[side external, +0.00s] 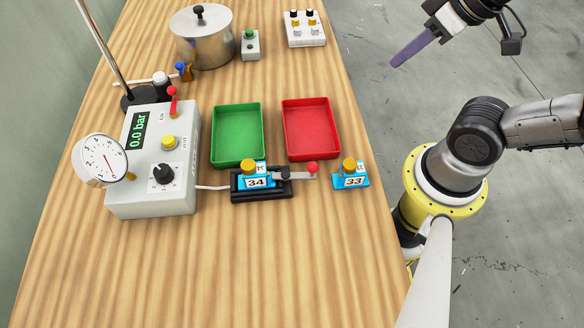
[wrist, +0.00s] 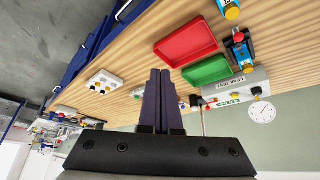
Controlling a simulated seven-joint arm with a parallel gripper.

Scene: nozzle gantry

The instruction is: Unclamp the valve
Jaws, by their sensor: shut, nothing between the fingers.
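A blue valve labelled 34 with a yellow cap (side external: 249,171) sits in a black clamp fixture (side external: 262,195) on the wooden table. The clamp's grey lever (side external: 291,175) points right and ends in a red knob (side external: 312,168). The clamp and valve also show in the wrist view (wrist: 240,50). A second blue valve, labelled 33 (side external: 351,180), stands loose to the right of the fixture. My gripper (side external: 394,64) is beyond the table's right edge, high and well apart from the clamp. Its purple fingers are together and empty in the wrist view (wrist: 158,75).
A green tray (side external: 237,163) and a red tray (side external: 311,155) lie behind the fixture. A grey control box (side external: 188,185) with a gauge (side external: 99,161) reading near 0.0 bar stands left. A pot (side external: 205,45), green-button box (side external: 250,45) and switch box (side external: 305,40) stand at the back. The front table is clear.

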